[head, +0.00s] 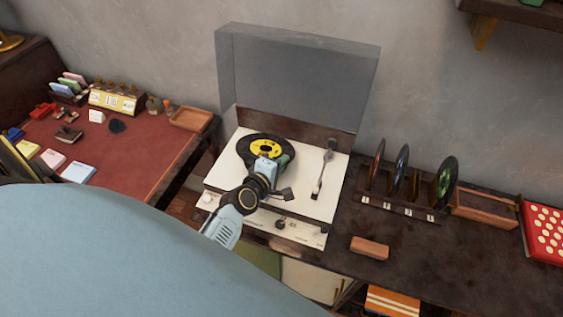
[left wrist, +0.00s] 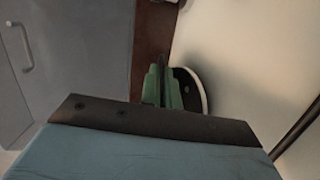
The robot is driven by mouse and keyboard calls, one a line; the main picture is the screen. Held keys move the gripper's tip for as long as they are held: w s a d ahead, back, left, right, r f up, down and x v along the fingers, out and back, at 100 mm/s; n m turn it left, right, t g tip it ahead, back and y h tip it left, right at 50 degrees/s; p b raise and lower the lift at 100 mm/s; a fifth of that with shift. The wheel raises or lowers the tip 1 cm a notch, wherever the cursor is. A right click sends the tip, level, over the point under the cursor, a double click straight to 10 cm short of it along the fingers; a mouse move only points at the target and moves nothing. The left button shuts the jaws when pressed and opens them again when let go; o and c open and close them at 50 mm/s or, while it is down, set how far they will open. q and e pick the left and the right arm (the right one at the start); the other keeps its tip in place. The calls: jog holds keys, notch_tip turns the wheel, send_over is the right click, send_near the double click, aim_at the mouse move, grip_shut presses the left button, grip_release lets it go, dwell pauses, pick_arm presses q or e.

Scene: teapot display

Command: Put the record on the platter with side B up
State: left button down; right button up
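The record (head: 247,148), black with a yellow label bearing dark marks, is over the platter area of the white turntable (head: 228,180), label facing up. I cannot read which side it is. My left gripper (head: 281,158) is at the record's right edge. In the left wrist view its green fingers (left wrist: 163,88) close on a thin dark edge, which looks like the record seen edge-on. The dark platter with a pale rim (left wrist: 205,92) shows beside the fingers, partly hidden by them. The gap between record and platter is hard to judge. My right gripper is in neither view.
The tonearm (head: 323,172) stands right of the platter, and the clear lid (head: 295,75) is raised behind. A rack (head: 395,208) with several discs and a brown block (head: 369,248) are to the right. A red-topped desk (head: 135,155) is at left.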

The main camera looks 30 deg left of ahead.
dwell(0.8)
pick_arm(q)
jog(key=c, duration=1.6)
grip_release()
jog(key=shift+o, duration=0.2)
jog(key=v, duration=1.3)
jog(key=shift+s, duration=0.2)
jog(key=shift+r, duration=0.1)
